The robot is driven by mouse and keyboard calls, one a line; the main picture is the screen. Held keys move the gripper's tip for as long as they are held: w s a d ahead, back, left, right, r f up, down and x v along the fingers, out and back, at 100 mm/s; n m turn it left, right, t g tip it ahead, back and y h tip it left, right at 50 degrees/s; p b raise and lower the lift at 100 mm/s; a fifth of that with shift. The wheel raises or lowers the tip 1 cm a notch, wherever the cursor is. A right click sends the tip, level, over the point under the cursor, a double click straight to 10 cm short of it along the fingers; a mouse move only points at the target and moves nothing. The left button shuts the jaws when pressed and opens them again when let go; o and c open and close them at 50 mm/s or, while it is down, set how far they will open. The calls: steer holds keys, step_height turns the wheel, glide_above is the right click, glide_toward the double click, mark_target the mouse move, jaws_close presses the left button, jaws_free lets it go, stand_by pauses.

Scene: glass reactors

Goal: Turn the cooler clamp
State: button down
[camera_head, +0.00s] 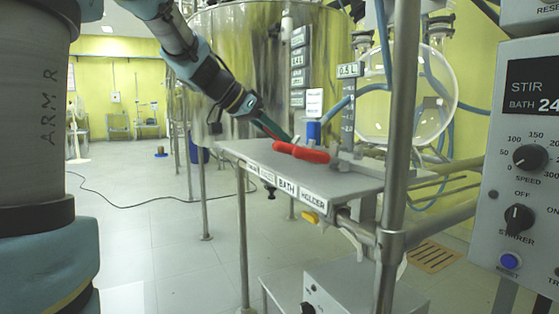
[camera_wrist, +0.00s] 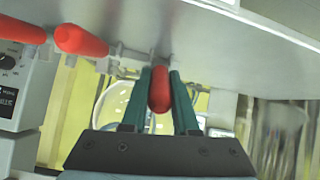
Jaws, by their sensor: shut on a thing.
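My gripper (camera_head: 285,137) reaches in from the upper left to red clamp handles (camera_head: 302,153) on the grey shelf in the head view. In the wrist view, the two green fingers of my gripper (camera_wrist: 161,82) are closed on either side of a red handle (camera_wrist: 160,95), one finger on each side. Two more red handles, one nearer (camera_wrist: 80,40) and one at the left edge (camera_wrist: 20,30), show in the wrist view. Labels sit along the shelf's front edge; "BATH HOLDER" is readable, those farther left are too small to read.
The grey shelf (camera_head: 350,178) carries a post marked 0.5 L (camera_head: 348,110). A steel vessel (camera_head: 240,60) stands behind it and a round glass flask (camera_head: 430,95) to the right. A metal upright (camera_head: 398,150) and a control box (camera_head: 520,170) stand at the right. The floor at left is mostly clear.

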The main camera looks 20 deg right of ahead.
steer(key=shift+s+a+f+t+h+b, duration=0.15)
steer(key=shift+f+h+b, duration=0.5)
steer(key=shift+b, duration=2)
steer(key=shift+w+a+f+t+h+b, duration=0.2)
steer(key=shift+f+h+b, duration=0.4)
steer(key=shift+b, duration=2)
steer(key=shift+a+r+h+b, duration=0.1)
steer(key=shift+h+b, duration=0.35)
steer(key=shift+b, duration=1.1)
steer(key=shift+r+h+b, duration=0.15)
steer(key=shift+h+b, duration=0.25)
steer(key=shift+b, duration=0.4)
steer(key=c, duration=0.7)
jaws_free()
steer(key=shift+a, duration=0.1)
steer(key=shift+s, duration=0.2)
steer(key=shift+p+v, duration=1.5)
steer(key=shift+v, duration=3.9)
